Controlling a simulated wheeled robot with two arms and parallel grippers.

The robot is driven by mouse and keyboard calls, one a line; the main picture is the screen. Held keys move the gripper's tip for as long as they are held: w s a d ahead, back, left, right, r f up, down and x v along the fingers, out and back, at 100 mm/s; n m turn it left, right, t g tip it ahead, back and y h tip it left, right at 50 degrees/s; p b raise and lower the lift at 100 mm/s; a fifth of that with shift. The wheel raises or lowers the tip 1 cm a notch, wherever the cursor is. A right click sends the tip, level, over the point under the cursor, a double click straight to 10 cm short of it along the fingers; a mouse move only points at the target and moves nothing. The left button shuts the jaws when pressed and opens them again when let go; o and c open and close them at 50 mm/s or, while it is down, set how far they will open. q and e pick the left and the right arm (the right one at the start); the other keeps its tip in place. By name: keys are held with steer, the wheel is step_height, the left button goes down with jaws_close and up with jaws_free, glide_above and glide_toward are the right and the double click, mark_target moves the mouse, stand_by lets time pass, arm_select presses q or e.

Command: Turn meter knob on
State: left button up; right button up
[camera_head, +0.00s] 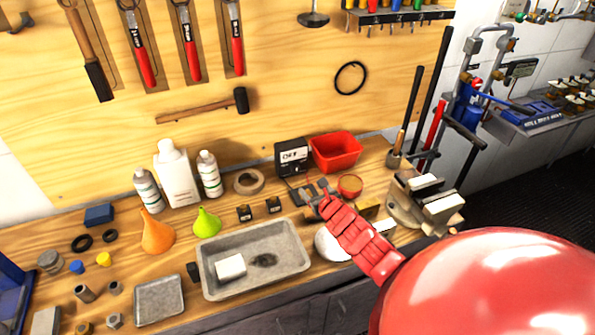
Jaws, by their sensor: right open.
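The meter (292,157) is a small black box standing at the back of the wooden workbench, against the plywood wall. Its pale face carries dark lettering that seems to read OFF. I cannot make out a knob clearly at this size. My right gripper (328,202) reaches in from the lower right, with red segmented fingers, in front of the meter and a little to its right. It is open, seems apart from the meter, and I see nothing held. My left gripper is not in view.
A red bin (336,151) stands right of the meter, and a tape roll (249,181) lies left of it. A grey metal tray (291,268) sits in front. A vise (428,205) is at the right bench end. Bottles (178,180) and funnels crowd the left.

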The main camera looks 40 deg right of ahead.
glide_toward(296, 171)
steer(key=b+x, duration=0.2)
steer(key=x, duration=0.1)
steer(key=b+x, duration=0.2)
steer(key=x, duration=0.2)
steer(key=shift+d, duration=0.25)
steer(key=shift+w+f, duration=0.15)
steer(key=shift+w, duration=0.55)
jaws_close()
